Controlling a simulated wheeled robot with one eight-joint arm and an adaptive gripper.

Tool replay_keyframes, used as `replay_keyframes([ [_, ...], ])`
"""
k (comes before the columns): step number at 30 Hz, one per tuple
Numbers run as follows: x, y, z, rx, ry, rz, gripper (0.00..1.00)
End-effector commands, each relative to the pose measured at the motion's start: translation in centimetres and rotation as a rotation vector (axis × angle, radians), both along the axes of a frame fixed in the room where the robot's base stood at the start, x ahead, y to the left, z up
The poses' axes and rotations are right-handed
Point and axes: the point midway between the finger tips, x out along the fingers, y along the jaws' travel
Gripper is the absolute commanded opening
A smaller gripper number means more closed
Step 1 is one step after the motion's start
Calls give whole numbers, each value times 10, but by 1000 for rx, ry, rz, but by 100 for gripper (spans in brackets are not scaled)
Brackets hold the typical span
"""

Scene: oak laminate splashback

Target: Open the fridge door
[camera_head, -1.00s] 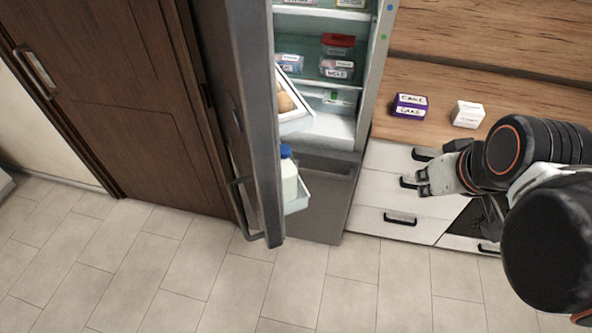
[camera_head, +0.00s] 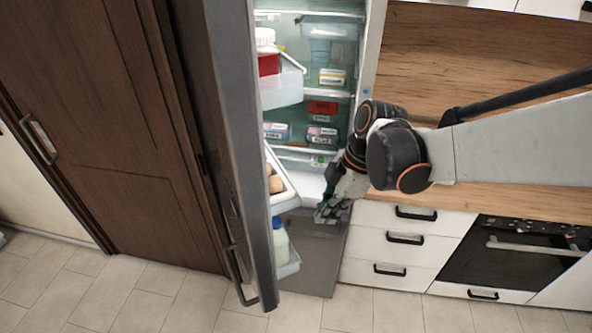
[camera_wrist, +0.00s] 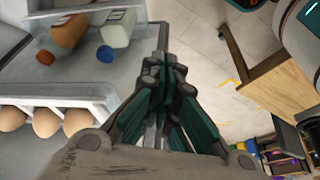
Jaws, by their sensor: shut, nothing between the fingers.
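The fridge door (camera_head: 228,130) stands wide open, swung out to the left, with its inner shelves facing right. Its handle (camera_head: 238,280) is on the outer side, low down. The fridge interior (camera_head: 318,80) shows shelves with boxes and jars. My gripper (camera_head: 325,214) is shut and empty in front of the lower fridge opening, to the right of the door shelves and apart from the handle. In the wrist view the gripper's green-padded fingers (camera_wrist: 165,100) are close together, beside the door's egg shelf (camera_wrist: 60,108) and bottles.
A wooden counter (camera_head: 490,200) with white drawers (camera_head: 405,240) and an oven (camera_head: 500,255) stands to the right. A dark wooden door (camera_head: 90,150) is at the left. The tiled floor (camera_head: 380,313) in front is clear.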

Motion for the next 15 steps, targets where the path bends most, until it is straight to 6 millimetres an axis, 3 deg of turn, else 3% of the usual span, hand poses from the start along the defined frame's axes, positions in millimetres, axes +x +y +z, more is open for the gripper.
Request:
replay_keyframes([
  [6,5,25,-8,44,24,250,0],
  [15,3,34,-24,59,29,315,0],
])
